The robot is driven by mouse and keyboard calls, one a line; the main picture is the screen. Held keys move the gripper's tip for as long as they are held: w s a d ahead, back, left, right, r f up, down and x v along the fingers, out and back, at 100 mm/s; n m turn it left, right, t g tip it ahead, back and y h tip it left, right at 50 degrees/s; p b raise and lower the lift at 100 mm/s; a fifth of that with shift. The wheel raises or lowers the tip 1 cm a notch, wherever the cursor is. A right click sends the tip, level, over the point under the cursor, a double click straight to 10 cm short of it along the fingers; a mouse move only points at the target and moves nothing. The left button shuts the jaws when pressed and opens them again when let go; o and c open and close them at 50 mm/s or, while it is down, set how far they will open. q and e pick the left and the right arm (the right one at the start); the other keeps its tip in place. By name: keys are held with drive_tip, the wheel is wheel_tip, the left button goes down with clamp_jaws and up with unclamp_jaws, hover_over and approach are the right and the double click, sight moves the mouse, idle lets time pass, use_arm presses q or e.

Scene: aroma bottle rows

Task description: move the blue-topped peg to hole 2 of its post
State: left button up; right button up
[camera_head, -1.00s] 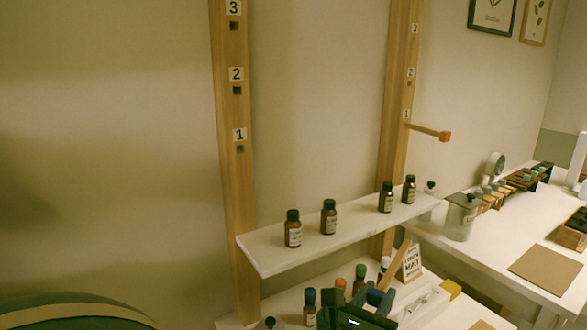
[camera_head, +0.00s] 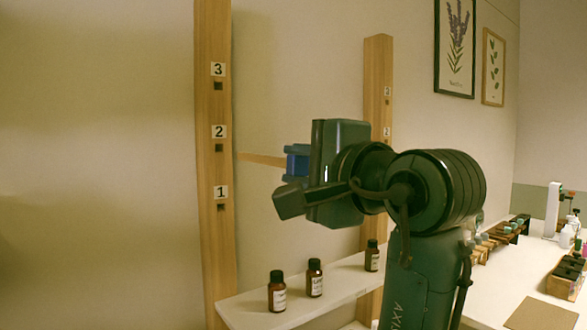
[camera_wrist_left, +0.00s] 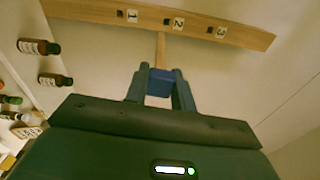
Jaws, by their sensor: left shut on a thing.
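The blue-topped peg (camera_head: 297,164) is held level by its blue top in my left gripper (camera_head: 292,178), which is shut on it. Its wooden shaft points left towards the left wooden post (camera_head: 213,250). The shaft tip is close to the post's right edge, slightly below hole 2 (camera_head: 219,148). In the left wrist view the blue top (camera_wrist_left: 159,83) sits between the fingers (camera_wrist_left: 159,72), and the shaft ends by the post (camera_wrist_left: 90,10), near hole 2 (camera_wrist_left: 166,21). I cannot tell whether the tip touches the post. My right gripper is not in view.
A white shelf (camera_head: 245,309) with brown bottles (camera_head: 277,292) runs below my gripper between the posts. The right post (camera_head: 378,80) stands behind my left arm, which hides part of it. Holes 1 (camera_head: 221,207) and 3 (camera_head: 218,86) of the left post look empty.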

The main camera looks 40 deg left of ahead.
sight(265, 160)
use_arm(q)
drive_tip(key=shift+s+d+r+n, duration=0.2)
drive_tip(key=shift+s+r+n, duration=0.1)
drive_tip(key=shift+s, duration=0.2)
drive_tip(key=shift+s+d+r+n, duration=0.2)
drive_tip(key=shift+s+r, duration=0.1)
drive_tip(key=shift+s, duration=0.15)
drive_tip(key=shift+a, duration=0.1)
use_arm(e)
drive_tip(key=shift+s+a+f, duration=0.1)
use_arm(q)
drive_tip(key=shift+w, duration=0.1)
drive_tip(key=shift+w+a, duration=0.1)
drive_tip(key=shift+a, duration=0.15)
drive_tip(key=p+x, duration=0.1)
drive_tip(key=x, duration=0.4)
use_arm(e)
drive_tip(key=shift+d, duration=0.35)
